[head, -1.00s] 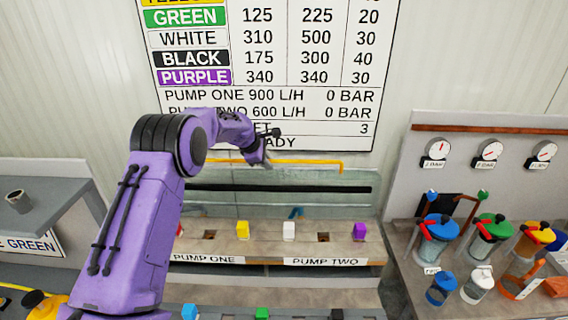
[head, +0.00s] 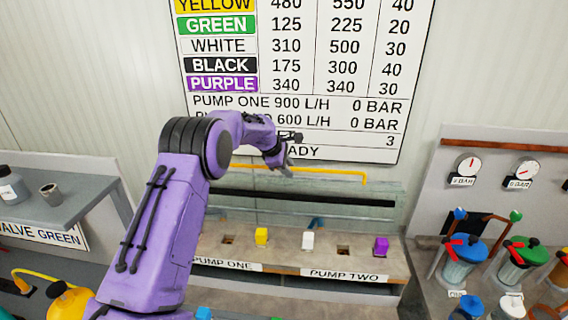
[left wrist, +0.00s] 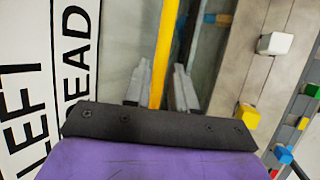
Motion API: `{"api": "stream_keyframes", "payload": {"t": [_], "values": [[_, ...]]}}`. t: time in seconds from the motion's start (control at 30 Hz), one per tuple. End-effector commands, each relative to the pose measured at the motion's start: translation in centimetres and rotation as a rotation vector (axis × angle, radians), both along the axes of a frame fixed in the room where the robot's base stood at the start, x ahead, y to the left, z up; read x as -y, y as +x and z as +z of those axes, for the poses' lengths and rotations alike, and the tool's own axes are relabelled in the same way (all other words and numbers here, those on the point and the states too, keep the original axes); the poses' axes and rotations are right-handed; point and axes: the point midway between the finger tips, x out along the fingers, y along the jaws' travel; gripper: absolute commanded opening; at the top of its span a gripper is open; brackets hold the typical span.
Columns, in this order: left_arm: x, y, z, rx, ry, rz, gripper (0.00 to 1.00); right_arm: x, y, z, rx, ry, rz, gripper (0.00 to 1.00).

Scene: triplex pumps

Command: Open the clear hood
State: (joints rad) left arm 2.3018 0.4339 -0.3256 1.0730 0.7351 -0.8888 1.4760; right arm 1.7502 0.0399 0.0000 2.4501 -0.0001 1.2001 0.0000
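The clear hood (head: 300,190) is a faint see-through pane above the pump bench, in front of the wall; its outline is hard to make out. A yellow bar (head: 330,174) runs along its upper part and bends down at the right end. My left gripper (head: 285,160) is at the bar's left part in the head view. In the left wrist view, its two grey fingers (left wrist: 160,75) stand apart with the yellow bar (left wrist: 163,45) passing between them. I cannot tell whether either finger touches the bar. My right gripper is not in view.
The bench (head: 225,262) below carries a yellow block (head: 262,236), a white block (head: 308,240) and a purple block (head: 381,246). A wall chart (head: 300,80) hangs close behind the gripper. Gauges and coloured jars (head: 465,258) stand at right. A grey shelf (head: 85,197) is at left.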

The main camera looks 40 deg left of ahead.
Motion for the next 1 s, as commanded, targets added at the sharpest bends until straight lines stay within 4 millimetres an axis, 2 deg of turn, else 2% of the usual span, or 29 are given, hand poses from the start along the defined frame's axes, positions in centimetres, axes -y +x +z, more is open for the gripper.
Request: {"api": "stream_keyframes", "payload": {"t": [0.03,0.2,0.4,1.0], "values": [[-0.1,-0.5,0.8,0.006,0.001,0.001,0.25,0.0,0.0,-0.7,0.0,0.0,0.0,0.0],[-0.5,-2.7,4.4,0.008,0.002,-0.001,0.25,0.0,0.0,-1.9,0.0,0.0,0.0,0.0],[-0.8,-4.4,7.1,0.006,0.001,0.0,0.25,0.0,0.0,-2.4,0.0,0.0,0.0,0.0],[-0.8,-4.7,7.6,0.005,0.001,0.001,0.25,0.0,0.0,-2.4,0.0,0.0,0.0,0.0]]}}
